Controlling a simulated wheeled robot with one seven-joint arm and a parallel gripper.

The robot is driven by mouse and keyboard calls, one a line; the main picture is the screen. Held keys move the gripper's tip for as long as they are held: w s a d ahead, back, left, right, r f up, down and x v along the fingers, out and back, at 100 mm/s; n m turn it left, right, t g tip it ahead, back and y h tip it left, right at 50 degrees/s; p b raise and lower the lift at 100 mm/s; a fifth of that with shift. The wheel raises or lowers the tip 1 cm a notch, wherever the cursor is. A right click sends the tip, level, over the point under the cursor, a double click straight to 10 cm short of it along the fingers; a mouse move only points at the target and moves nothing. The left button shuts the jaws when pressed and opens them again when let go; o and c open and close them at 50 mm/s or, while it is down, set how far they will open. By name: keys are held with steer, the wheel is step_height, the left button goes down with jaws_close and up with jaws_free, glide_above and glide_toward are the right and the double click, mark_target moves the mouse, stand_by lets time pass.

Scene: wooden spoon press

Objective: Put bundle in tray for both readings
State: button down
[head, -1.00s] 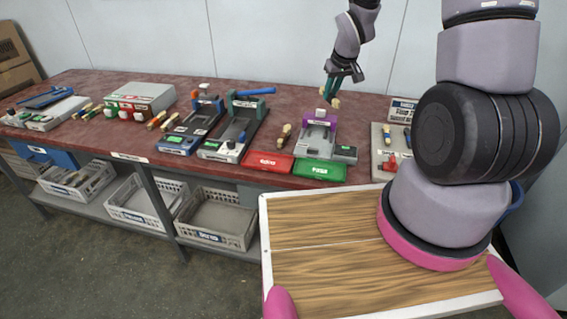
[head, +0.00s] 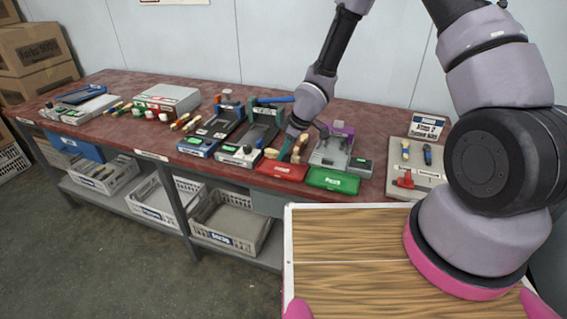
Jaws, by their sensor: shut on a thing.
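My gripper (head: 287,152), with teal fingers, is low over the bench just behind the red tray (head: 280,172). It is shut on a bundle of pale wooden pieces (head: 270,153), whose end shows left of the fingers. Another pale wooden bundle (head: 299,147) shows just right of the fingers, partly hidden. The green tray (head: 332,180) is to the right of the red one, at the bench's front edge. Behind it stands a grey press (head: 332,152) with a purple top. I cannot tell whether the held bundle touches the bench or tray.
Two longer grey fixtures, one with a blue-handled lever (head: 260,130), stand close left of my gripper. Farther left are more wooden bundles (head: 183,122) and a grey box (head: 168,98). A tool board (head: 415,158) is at the right. Grey crates (head: 230,220) sit on the shelf below.

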mark_target(284, 160)
steer(key=shift+f, duration=1.95)
steer(key=shift+f, duration=0.15)
steer(key=c, duration=0.8)
jaws_free()
steer(key=shift+c, duration=0.2)
steer(key=v, duration=1.2)
steer(key=shift+r, duration=0.2)
